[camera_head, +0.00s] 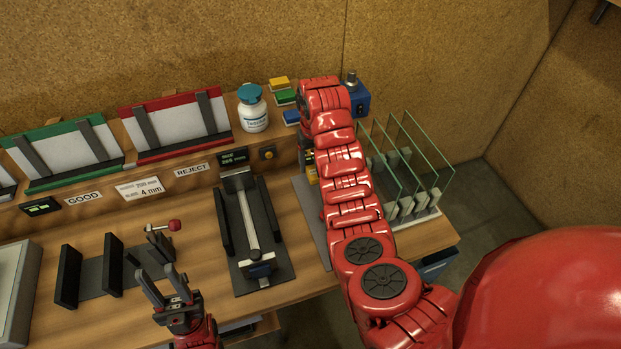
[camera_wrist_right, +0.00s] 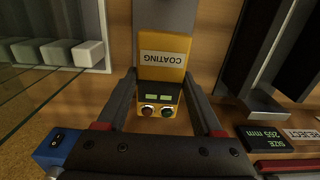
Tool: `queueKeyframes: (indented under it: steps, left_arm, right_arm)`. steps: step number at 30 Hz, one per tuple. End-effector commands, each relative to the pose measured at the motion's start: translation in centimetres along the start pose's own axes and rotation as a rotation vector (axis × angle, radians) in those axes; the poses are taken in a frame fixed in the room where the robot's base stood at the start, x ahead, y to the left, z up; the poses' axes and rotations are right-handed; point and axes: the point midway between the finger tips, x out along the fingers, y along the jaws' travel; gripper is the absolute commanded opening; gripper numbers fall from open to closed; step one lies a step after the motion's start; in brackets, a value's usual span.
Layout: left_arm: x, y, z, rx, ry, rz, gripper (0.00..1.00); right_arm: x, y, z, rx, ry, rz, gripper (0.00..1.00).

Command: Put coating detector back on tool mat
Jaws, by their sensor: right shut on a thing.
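The coating detector (camera_wrist_right: 163,70) is a yellow block with a "COATING" label and a dark end with small displays and two round knobs. It lies between the fingers of my right gripper (camera_wrist_right: 164,106), which is shut on it. In the head view only a yellow sliver of the detector (camera_head: 311,173) shows beside my right arm. A grey mat (camera_head: 312,215), seemingly the tool mat, lies on the bench partly under that arm. Its grey surface also shows beyond the detector in the wrist view (camera_wrist_right: 163,14); contact cannot be told. My left gripper (camera_head: 164,287) is open and empty at the front.
A rack of upright glass panes (camera_head: 408,170) stands right of my right arm. A measuring fixture (camera_head: 251,230) sits left of the mat.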

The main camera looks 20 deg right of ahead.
Motion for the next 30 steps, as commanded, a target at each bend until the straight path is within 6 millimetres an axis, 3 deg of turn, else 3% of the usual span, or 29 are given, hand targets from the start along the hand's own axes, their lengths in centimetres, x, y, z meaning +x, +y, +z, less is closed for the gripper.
queueKeyframes:
  steps: [3,7,21,30]
  left_arm:
    - [-1.5,0.1,0.3,0.0,0.0,0.0,0.4]
    - [0.2,0.0,0.0,0.0,0.0,0.0,0.4]
    - [1.9,-0.1,-0.3,0.0,0.0,0.0,0.4]
    - [1.7,-0.1,-0.3,0.0,0.0,0.0,0.4]
  right_arm:
    - [2.4,0.0,0.1,0.001,0.001,-0.003,0.0]
    - [4.3,-0.1,0.1,0.0,-0.004,-0.001,0.0]
    - [8.7,-0.1,0.0,0.0,-0.001,-0.002,0.0]
    - [9.2,-0.1,0.0,-0.001,0.0,-0.001,0.0]
